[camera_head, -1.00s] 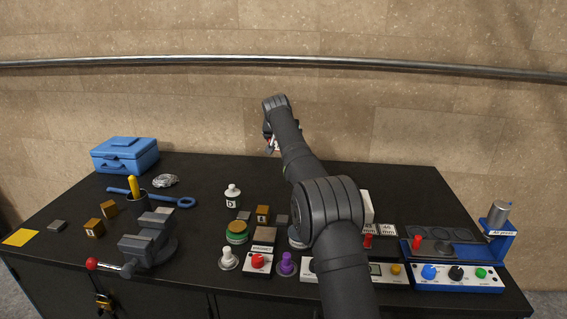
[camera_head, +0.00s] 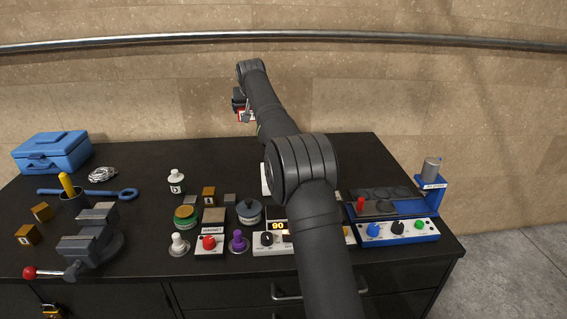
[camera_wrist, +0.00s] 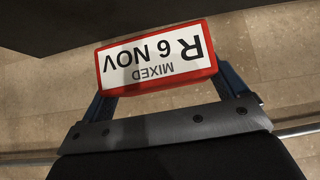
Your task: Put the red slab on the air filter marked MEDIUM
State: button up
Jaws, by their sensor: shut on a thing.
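The red slab (camera_wrist: 157,58) is held in my gripper (camera_wrist: 160,82), with a finger at each end of it. The slab is red-edged and carries a white label reading "MIXED R 6 NOV", upside down in the wrist view. In the head view the slab (camera_head: 246,116) shows small below my gripper (camera_head: 242,104), raised in front of the wall beyond the bench's back edge. I cannot make out any air filter marked MEDIUM; part of the bench is hidden behind my arm.
A blue press station (camera_head: 397,231) with dark round discs stands at the bench's right end. A pot (camera_head: 249,213) and a digital display box (camera_head: 272,243) stand near the middle.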

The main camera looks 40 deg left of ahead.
jog(key=w+d+f, duration=0.2)
jog(key=d+f, duration=0.1)
jog(key=d, duration=0.5)
jog(key=w+d+f, duration=0.3)
jog(key=d, duration=0.5)
jog(key=w+d+f, duration=0.2)
jog(key=d, duration=0.6)
jog(key=shift+m+t, duration=0.3)
jog(key=shift+m, duration=0.1)
jog(key=s+a+f, duration=0.1)
jog(key=a+f, duration=0.1)
jog(key=a, duration=0.1)
jog(key=s+a+f, duration=0.1)
jog(key=a+f, duration=0.1)
jog(key=a, duration=0.2)
jog(key=s+a+f, duration=0.1)
jog(key=a+f, duration=0.2)
jog(key=shift+s+a+f, duration=0.1)
jog(key=shift+a, duration=0.3)
jog(key=shift+a+f, duration=0.1)
jog(key=shift+f, duration=1.95)
jog(key=shift+f, duration=0.15)
jog(key=o, duration=0.9)
